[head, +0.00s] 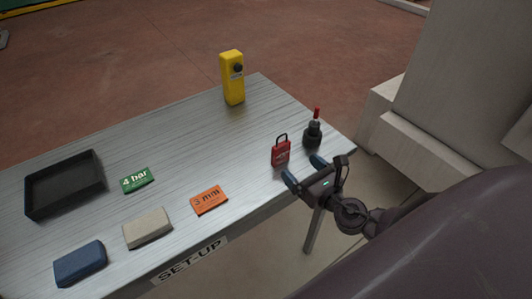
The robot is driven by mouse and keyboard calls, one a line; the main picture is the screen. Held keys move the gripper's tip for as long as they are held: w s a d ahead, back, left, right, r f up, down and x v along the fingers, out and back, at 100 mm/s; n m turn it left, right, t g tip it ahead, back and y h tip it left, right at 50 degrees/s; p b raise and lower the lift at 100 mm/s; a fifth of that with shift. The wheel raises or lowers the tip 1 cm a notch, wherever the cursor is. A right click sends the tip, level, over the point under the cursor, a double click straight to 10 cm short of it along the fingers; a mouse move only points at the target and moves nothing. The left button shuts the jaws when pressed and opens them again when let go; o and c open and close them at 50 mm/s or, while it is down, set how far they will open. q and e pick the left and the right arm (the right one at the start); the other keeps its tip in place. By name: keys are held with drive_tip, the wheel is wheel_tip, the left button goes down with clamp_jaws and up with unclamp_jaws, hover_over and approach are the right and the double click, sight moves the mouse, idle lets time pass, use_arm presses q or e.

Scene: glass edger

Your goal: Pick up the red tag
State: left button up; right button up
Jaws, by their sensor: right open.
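The red tag (281,152) stands near the right end of the metal table, a small red block with a dark loop on top, like a padlock. There is pale lettering on its face, too small to read. My right gripper (304,171) is open and empty, just in front and to the right of the red tag. Its two blue-tipped fingers point toward the tag and appear apart from it. My left gripper is not in view.
A black-and-red knob-like tool (313,133) stands close right of the tag. A yellow device (232,78) stands at the back. Green (137,180) and orange (209,200) plates, beige (147,228) and blue (80,263) blocks, and a black tray (66,208) lie leftward. Mid-table is clear.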

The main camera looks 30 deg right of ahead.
sight(283, 149)
drive_tip(key=shift+w+a+r+n, duration=0.1)
drive_tip(key=shift+w+a+n, duration=0.1)
drive_tip(key=shift+w+n, duration=0.15)
drive_tip(key=w, duration=0.4)
drive_tip(key=shift+w+p, duration=0.15)
drive_tip(key=shift+p, duration=0.25)
drive_tip(key=shift+w+a, duration=0.1)
drive_tip(key=shift+w, duration=0.5)
drive_tip(key=w, duration=0.4)
drive_tip(key=shift+p, duration=0.3)
drive_tip(key=shift+w, duration=0.4)
drive_tip(key=c, duration=1)
